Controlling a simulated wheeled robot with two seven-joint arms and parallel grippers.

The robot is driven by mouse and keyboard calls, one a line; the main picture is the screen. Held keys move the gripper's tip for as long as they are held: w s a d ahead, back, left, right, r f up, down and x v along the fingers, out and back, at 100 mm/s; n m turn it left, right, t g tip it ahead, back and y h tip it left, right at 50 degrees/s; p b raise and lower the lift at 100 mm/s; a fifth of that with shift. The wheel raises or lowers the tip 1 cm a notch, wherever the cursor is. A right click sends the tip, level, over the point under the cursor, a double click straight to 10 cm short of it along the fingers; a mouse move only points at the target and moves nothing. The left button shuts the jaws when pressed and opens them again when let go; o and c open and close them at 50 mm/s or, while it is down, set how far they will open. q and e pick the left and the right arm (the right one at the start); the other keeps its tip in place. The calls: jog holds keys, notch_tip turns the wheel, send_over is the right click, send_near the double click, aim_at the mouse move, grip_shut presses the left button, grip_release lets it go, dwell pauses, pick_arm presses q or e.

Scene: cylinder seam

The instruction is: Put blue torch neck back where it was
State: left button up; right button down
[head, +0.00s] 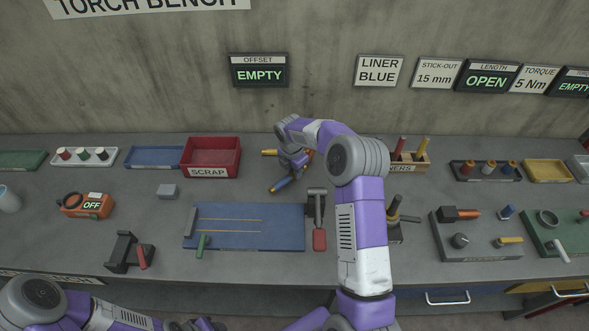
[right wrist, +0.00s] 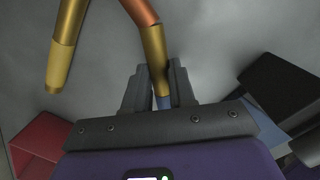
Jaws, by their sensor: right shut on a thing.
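My right gripper (head: 294,166) is over the back middle of the bench and hides part of what it holds. In the right wrist view it (right wrist: 160,88) is shut on the blue torch neck (right wrist: 154,48), at its brass collar. A blue part shows between the fingers and copper rises above. A brass piece (right wrist: 64,45) shows at the upper left; its join is out of frame. In the head view the neck's blue end (head: 280,185) points down left. My left gripper (head: 196,324) is at the bottom edge, mostly cut off.
A red scrap bin (head: 211,172) is left of my right gripper and a wooden holder (head: 408,168) is right of it. A blue mat (head: 280,235) lies in front. A sign reads LINER BLUE (head: 379,71); the offset display reads EMPTY (head: 259,75).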

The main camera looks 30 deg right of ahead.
aim_at(292, 175)
jog(key=shift+f, duration=0.15)
jog(key=c, duration=0.9)
grip_release()
jog(key=shift+c, duration=0.2)
jog(key=shift+r, duration=0.5)
notch_tip(292, 175, up, 12)
jog(key=a+p, duration=0.1)
jog(key=shift+s+a, duration=0.2)
jog(key=shift+s, duration=0.2)
